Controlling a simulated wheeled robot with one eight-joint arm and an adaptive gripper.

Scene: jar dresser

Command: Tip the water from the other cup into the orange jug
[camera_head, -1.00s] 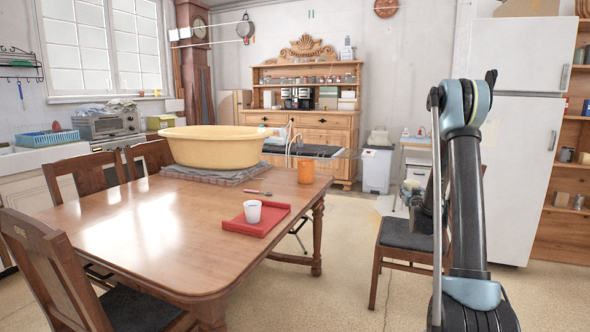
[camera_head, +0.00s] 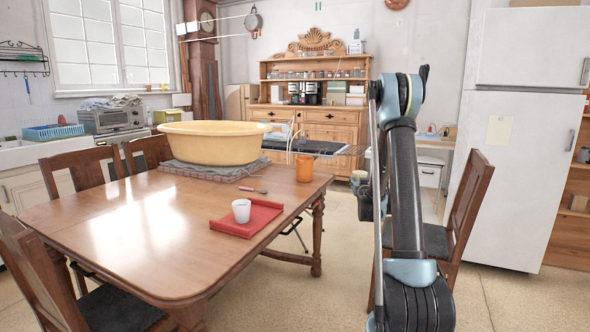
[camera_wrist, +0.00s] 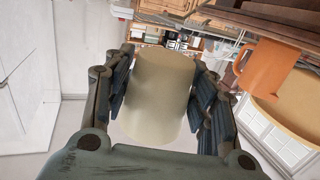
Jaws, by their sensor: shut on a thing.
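The orange jug (camera_head: 304,168) stands upright on the table's right edge, beside the yellow basin. It also shows tilted at the upper right of the wrist view (camera_wrist: 268,68). My gripper (camera_wrist: 162,66) is shut on a cream cup (camera_wrist: 158,102), with a finger on each side. The cup's inside and any water in it are hidden. In the head view my gripper is mostly behind my arm, right of the jug and apart from it; a bit of the cream cup (camera_head: 357,178) shows there. A white cup (camera_head: 241,212) stands upright on a red tray (camera_head: 262,222).
A big yellow basin (camera_head: 212,142) sits on a grey cloth (camera_head: 200,172) on the wooden table (camera_head: 130,235). A spoon (camera_head: 252,190) lies near the tray. A chair (camera_head: 470,205) stands right of my arm. A white fridge (camera_head: 520,165) is at the far right.

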